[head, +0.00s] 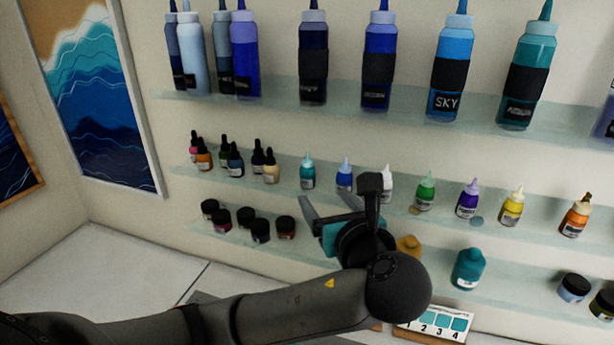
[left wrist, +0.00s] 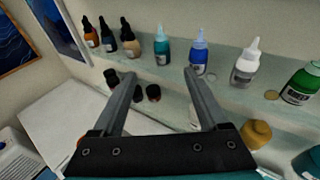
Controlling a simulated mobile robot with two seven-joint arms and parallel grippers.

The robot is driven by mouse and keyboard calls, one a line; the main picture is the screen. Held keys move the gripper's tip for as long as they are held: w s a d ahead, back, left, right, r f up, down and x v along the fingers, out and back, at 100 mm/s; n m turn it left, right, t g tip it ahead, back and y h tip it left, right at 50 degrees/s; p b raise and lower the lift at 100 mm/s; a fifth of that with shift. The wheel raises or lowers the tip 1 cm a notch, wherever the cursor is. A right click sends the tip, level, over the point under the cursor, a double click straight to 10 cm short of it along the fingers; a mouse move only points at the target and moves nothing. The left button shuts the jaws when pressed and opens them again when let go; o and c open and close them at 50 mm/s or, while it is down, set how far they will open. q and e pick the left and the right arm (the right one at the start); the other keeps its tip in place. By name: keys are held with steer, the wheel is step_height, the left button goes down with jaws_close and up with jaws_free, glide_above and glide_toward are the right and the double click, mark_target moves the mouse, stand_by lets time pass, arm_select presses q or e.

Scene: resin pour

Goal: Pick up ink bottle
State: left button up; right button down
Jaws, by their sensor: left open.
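Small ink bottles stand in a row on the middle glass shelf. They include a teal one (head: 307,175), a blue one (head: 344,178), a white one (head: 387,184), a green one (head: 425,193) and a purple one (head: 467,201). My left gripper (head: 322,203) is open and empty, in front of and below this row. In the left wrist view its fingers (left wrist: 162,76) point toward the shelf, with the teal bottle (left wrist: 162,48) beyond the gap and the blue bottle (left wrist: 199,54) beyond the right fingertip. The white bottle is partly hidden by the gripper in the head view. My right gripper is out of view.
Dark dropper bottles (head: 236,161) stand on the left of the same shelf. Lidded jars (head: 260,231), an ochre bottle (left wrist: 256,134) and a teal bottle (head: 468,270) stand on the shelf below. Tall squeeze bottles (head: 379,60) line the top shelf. A white counter (head: 130,270) is clear at left.

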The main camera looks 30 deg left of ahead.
mark_target(309, 176)
arm_select(q)
steer(key=shift+b+x, duration=2.25)
steer(key=shift+x, duration=1.75)
steer(key=x, duration=0.4)
steer(key=shift+w+p, duration=0.15)
steer(key=shift+p, duration=0.15)
steer(key=shift+d, duration=0.1)
jaws_close()
